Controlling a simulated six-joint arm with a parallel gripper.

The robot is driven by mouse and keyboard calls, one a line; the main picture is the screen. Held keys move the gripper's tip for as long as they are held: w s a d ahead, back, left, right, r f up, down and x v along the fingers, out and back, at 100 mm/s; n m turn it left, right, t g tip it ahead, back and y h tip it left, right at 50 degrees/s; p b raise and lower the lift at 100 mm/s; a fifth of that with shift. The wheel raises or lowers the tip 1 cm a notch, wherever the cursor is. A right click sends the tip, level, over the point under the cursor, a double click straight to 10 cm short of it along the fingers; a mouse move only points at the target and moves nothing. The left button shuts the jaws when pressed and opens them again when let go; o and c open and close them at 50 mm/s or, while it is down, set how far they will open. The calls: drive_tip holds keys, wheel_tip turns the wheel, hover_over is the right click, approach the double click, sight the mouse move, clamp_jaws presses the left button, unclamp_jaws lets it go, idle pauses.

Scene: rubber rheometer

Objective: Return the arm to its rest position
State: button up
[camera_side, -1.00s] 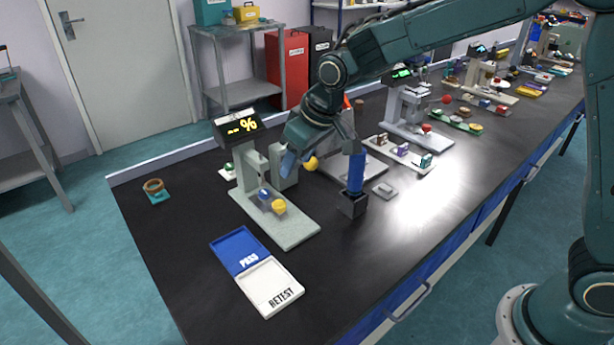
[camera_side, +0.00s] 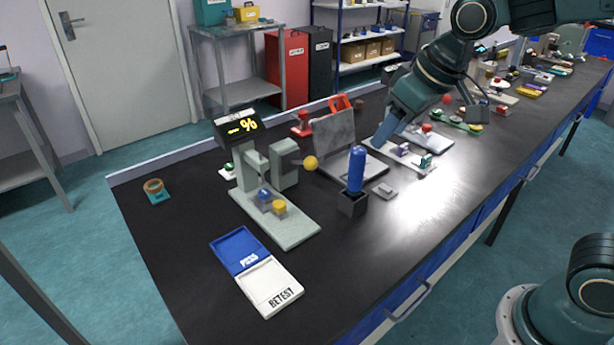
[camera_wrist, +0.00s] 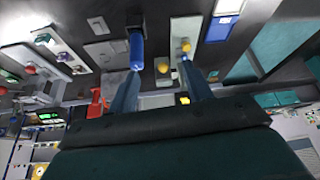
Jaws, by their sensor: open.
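My gripper (camera_side: 380,138) is raised above the bench, right of the blue cylinder and in front of the red-ball instruments. Its two fingers stand apart and empty in the wrist view (camera_wrist: 162,82). The blue cylinder (camera_side: 356,168) stands upright in a small black holder (camera_side: 352,204); it also shows in the wrist view (camera_wrist: 137,52). The grey-green rheometer (camera_side: 248,168) has a lit "%" display (camera_side: 240,126). A yellow ball (camera_side: 311,163) is on its side arm, and a blue piece (camera_side: 265,195) and a yellow piece (camera_side: 279,208) are at its base.
A blue PASS tray (camera_side: 238,250) and white RETEST tray (camera_side: 270,288) lie at the front left. A grey upright plate (camera_side: 335,140) stands behind the blue cylinder. More instruments and small parts line the bench to the right. The front middle of the bench (camera_side: 345,270) is bare.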

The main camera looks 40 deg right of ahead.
drive_tip(key=s+d, duration=0.2)
drive_tip(key=s, duration=0.6)
drive_tip(key=s+d+m, duration=0.1)
drive_tip(key=s+d, duration=0.1)
drive_tip(key=s, duration=0.6)
drive_tip(key=shift+s+d+f+m+t+h, duration=0.25)
drive_tip(key=shift+d+m+t+h, duration=0.05)
drive_tip(key=shift+d, duration=0.1)
